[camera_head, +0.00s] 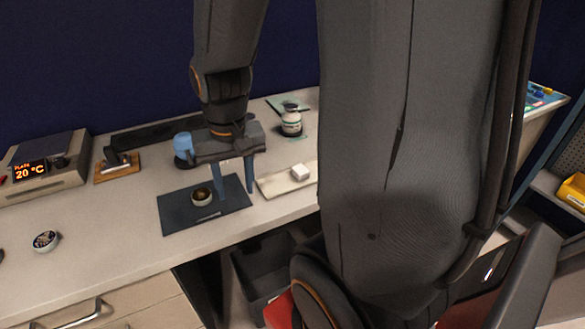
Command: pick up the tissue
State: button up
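A small white block-like item (300,173), which looks like the folded tissue, lies on a pale flat mat (272,187) on the bench. Its right side is close to my arm, which hides part of the mat. My gripper (236,194) points down above the dark mat (178,213), to the left of the white item and apart from it. Its two blue fingers are spread, and nothing shows between them. A small round cup (202,196) with brown contents sits on the dark mat beside the left finger.
A white jar (291,122) stands on a green mat behind the tissue. A blue-topped item (183,146) is behind my gripper. A hot plate (45,165) reading 20 °C and a small bowl (45,241) are at left. My arm blocks the right side.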

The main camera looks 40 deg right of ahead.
aim_at(297, 171)
jog(key=d+m, duration=0.2)
jog(key=w+d+m, duration=0.1)
jog(key=d+m, duration=0.1)
jog(key=d, duration=0.1)
jog(key=d+m+b, duration=0.1)
jog(key=d+m, duration=0.1)
jog(key=d, duration=0.1)
jog(key=shift+w+d+r+g, duration=0.1)
jog(key=shift+w+r+g, duration=0.2)
jog(key=shift+w+r, duration=0.1)
jog(key=d+m, duration=0.3)
jog(key=d+r+m, duration=0.1)
jog(key=d+m, duration=0.2)
jog(key=d, duration=0.1)
jog(key=d+m+b, duration=0.1)
jog(key=d+m, duration=0.2)
jog(key=shift+s+d+r+g, duration=0.2)
jog(key=shift+s+g, duration=0.1)
jog(key=shift+s, duration=0.1)
jog(key=shift+s+d+m, duration=0.1)
jog(key=shift+d+m, duration=0.2)
jog(key=shift+d, duration=0.05)
jog(key=shift+f, duration=0.35)
jog(key=shift+a+f+p, duration=0.15)
jog(key=shift+f+p, duration=0.8)
jog(key=shift+f, duration=2.55)
jog(key=c, duration=0.7)
